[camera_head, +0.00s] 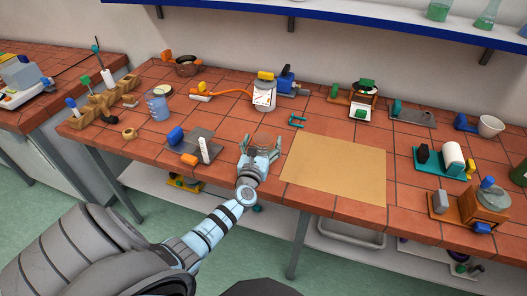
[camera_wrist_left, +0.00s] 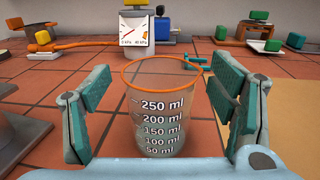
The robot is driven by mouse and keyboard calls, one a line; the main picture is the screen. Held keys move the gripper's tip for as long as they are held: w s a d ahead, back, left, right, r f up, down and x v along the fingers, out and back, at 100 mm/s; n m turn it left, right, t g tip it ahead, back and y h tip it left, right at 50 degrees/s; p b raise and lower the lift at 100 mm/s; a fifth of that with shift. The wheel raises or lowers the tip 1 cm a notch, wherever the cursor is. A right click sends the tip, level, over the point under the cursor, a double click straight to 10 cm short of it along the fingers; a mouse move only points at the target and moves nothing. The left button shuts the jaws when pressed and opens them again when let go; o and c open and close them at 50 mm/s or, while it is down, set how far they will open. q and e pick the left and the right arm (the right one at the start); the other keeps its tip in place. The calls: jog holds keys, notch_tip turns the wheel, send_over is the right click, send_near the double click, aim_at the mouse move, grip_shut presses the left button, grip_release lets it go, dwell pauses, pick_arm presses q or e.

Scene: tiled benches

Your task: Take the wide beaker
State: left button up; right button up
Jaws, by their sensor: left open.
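A clear beaker (camera_wrist_left: 160,112) with an orange rim and white marks up to 250 ml stands upright on the tiled bench in the left wrist view. It looks wide and is the likely wide beaker. My left gripper (camera_wrist_left: 164,98) is open, with one finger on each side of the beaker and a gap visible on both sides. In the head view the beaker (camera_head: 265,139) shows faintly between the fingers of my left gripper (camera_head: 260,154), partly hidden by them. My right gripper is not in view.
A tan mat (camera_head: 335,170) lies right of the gripper, bare. A grey plate with a white and blue device (camera_head: 205,149) is close on the left. A gauge vessel (camera_head: 263,95) and a teal bracket (camera_head: 297,120) stand behind. A bluish beaker (camera_head: 158,108) stands farther left.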

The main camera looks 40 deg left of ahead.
pick_arm(q)
jog(key=shift+x, duration=1)
jog(key=shift+f, duration=0.1)
jog(key=c, duration=1.3)
